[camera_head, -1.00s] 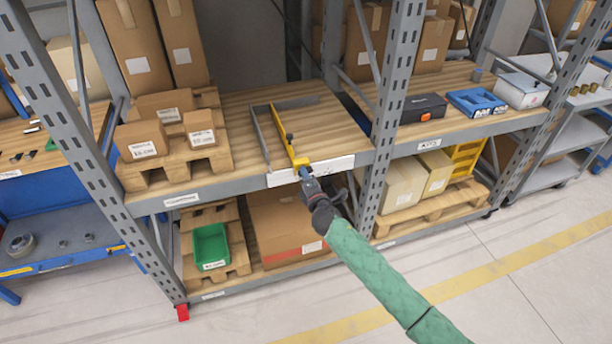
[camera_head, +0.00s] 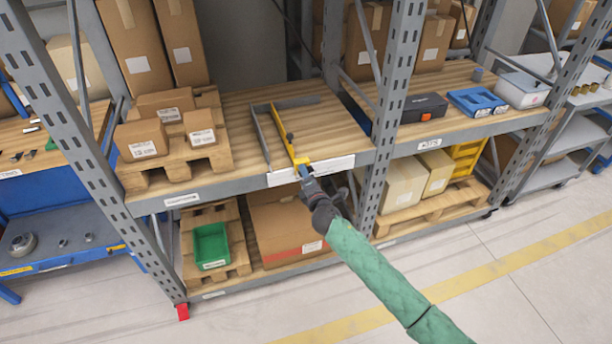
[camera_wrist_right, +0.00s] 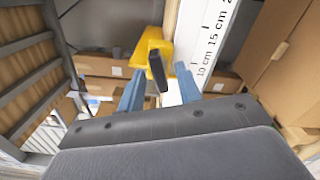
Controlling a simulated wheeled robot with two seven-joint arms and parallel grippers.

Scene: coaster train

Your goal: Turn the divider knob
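The divider is a yellow bar (camera_head: 287,139) with a grey frame, lying front to back on the wooden shelf. Its yellow front end also shows in the right wrist view (camera_wrist_right: 152,47). A black knob (camera_wrist_right: 157,72), shaped like a narrow lever, sticks out from that yellow end. My right gripper (camera_head: 304,172) is at the shelf's front edge, just below the divider's front end. In the right wrist view its two blue-grey fingers (camera_wrist_right: 159,86) stand apart on either side of the knob, with gaps visible. In the head view the gripper hides the knob. My left gripper is not in view.
A white ruler strip (camera_head: 338,165) runs along the shelf's front edge. Cartons on a pallet (camera_head: 205,158) stand left of the divider. A grey upright (camera_head: 385,120) stands to its right. A large carton (camera_head: 280,225) and a green bin (camera_head: 210,245) are below.

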